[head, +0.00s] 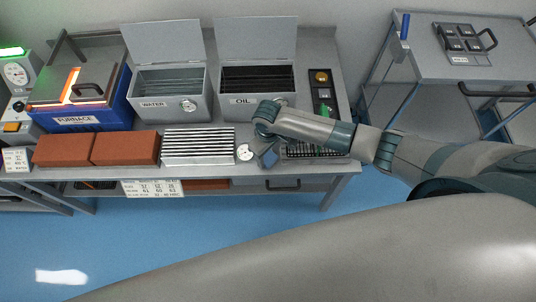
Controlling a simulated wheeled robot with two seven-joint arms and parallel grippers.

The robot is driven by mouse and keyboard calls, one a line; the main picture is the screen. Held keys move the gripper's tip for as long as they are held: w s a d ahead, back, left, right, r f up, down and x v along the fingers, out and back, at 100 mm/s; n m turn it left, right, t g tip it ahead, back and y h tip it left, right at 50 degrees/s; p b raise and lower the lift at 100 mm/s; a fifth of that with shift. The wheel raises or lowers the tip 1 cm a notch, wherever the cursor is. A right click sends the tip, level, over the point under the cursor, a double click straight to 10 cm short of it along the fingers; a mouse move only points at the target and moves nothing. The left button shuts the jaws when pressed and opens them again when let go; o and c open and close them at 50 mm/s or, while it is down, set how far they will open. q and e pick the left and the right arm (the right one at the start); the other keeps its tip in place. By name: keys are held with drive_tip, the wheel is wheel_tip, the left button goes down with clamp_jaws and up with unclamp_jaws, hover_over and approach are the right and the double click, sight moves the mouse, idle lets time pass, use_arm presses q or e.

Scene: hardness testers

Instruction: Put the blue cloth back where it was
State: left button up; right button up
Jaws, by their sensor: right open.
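A small narrow blue thing (405,26) stands out at the left edge of the grey cart at the upper right. It may be the blue cloth, but it is too small to be sure. No other cloth shows clearly. My right gripper (263,157) is open over the front of the bench, below the oil tank and just right of a small white disc (244,152). It points down toward the bench top. I see nothing held in it, though the wrist hides part of the jaws. My left gripper is out of view.
On the bench are a blue furnace (88,112), a water tank (170,104), an oil tank (256,102), two red-brown bricks (126,148), a ribbed metal rack (199,147) and a dark panel (323,96). The cart (475,70) carries a small tray (463,44). Blue floor lies clear in front.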

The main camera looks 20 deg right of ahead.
sight(268, 157)
wheel_tip(268, 157, up, 12)
drive_tip(key=b, duration=0.1)
idle(0.5)
drive_tip(key=shift+a, duration=0.1)
